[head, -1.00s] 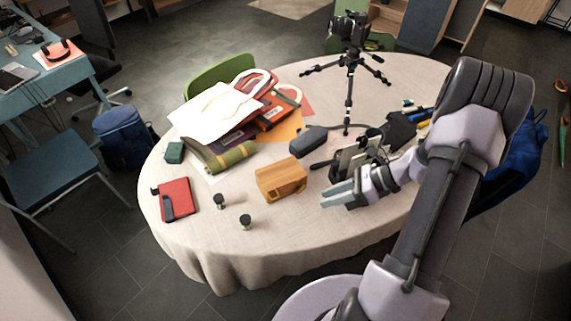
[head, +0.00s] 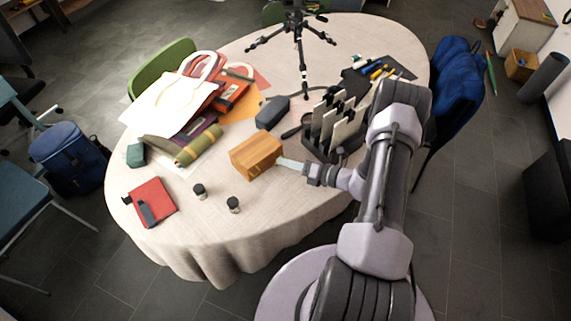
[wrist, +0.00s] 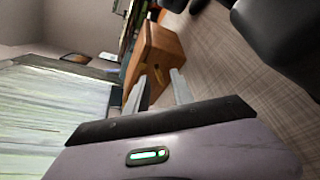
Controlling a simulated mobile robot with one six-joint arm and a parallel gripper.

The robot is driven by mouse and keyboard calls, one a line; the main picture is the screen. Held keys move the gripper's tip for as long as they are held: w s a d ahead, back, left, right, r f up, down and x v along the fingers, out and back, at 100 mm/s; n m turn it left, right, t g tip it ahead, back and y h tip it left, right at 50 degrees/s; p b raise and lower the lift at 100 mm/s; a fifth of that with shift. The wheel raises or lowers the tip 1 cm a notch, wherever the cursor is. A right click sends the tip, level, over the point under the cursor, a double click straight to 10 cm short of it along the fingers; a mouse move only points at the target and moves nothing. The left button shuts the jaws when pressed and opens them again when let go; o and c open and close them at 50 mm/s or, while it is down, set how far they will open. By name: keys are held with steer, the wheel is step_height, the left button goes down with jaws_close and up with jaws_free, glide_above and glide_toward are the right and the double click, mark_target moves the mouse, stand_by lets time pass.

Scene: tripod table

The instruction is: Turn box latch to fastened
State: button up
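The wooden box (head: 257,155) sits on the cloth-covered round table near the middle. It also shows beyond my fingers in the wrist view (wrist: 160,52). My gripper (head: 282,162) is at the box's right end, with its fingers pointing at that face. In the wrist view my gripper (wrist: 159,76) has its two fingers apart, with a small yellowish-brown piece, perhaps the latch (wrist: 157,88), showing in the gap. I cannot tell whether the fingers touch it. The latch's angle is too small to read, and the head view does not show it clearly.
A black rack with upright panels (head: 340,128) stands close behind my gripper. Two small dark-topped jars (head: 233,204) stand in front of the box. A dark case (head: 272,112) lies behind it, and a tripod (head: 301,60) stands farther back.

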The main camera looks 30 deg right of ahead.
steer(key=shift+w+a+f, duration=0.1)
steer(key=shift+w+a, duration=0.2)
steer(key=shift+w, duration=0.2)
jaws_close()
